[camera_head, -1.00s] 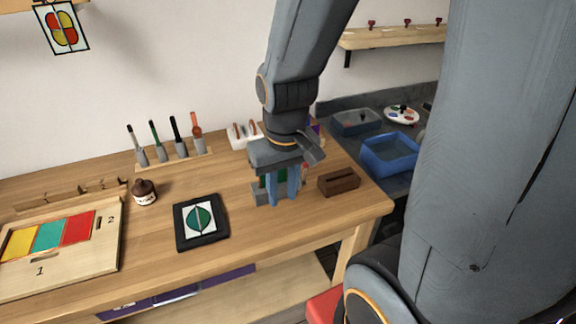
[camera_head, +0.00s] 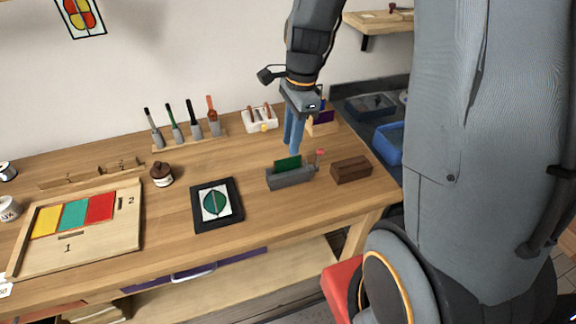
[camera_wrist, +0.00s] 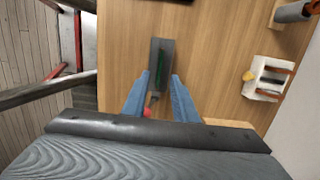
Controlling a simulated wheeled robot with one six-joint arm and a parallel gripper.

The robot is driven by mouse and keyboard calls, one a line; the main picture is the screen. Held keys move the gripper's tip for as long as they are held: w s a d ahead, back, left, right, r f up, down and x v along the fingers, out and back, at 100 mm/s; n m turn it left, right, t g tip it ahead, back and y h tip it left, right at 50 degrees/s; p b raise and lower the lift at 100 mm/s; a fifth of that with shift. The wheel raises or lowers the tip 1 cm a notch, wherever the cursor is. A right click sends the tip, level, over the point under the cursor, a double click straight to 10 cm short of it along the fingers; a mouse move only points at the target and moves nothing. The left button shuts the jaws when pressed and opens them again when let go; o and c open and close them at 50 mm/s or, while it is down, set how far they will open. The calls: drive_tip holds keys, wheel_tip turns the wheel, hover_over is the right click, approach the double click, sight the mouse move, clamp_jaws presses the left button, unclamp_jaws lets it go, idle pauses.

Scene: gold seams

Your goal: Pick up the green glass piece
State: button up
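The green glass piece (camera_head: 288,163) stands upright on edge in a grey slotted holder (camera_head: 290,180) on the workbench. In the wrist view the green piece (camera_wrist: 163,58) is a thin edge-on strip in the holder (camera_wrist: 167,45). My gripper (camera_head: 293,150) is above the bench, behind the green piece in the head view. In the wrist view my gripper (camera_wrist: 160,74) has its two blue fingers apart, with nothing held between them. The holder lies below and ahead of the fingers.
A brown slotted block (camera_head: 351,169) stands right of the holder, and a small red-topped item (camera_head: 320,153) at its end. A black framed card (camera_head: 230,218) lies left. Tools in a rack (camera_head: 190,138) and a white tray (camera_head: 259,120) stand behind.

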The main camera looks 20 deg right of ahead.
sight(288, 159)
drive_tip(key=shift+a+f+p, duration=0.15)
drive_tip(key=shift+f+p, duration=0.2)
drive_tip(key=shift+f, duration=0.75)
drive_tip(key=shift+a+f+p, duration=0.2)
drive_tip(key=shift+f+p, duration=0.1)
drive_tip(key=shift+f, duration=0.85)
drive_tip(key=shift+a+f+p, duration=0.15)
drive_tip(key=shift+f+p, duration=0.2)
drive_tip(key=shift+f, duration=0.75)
clamp_jaws()
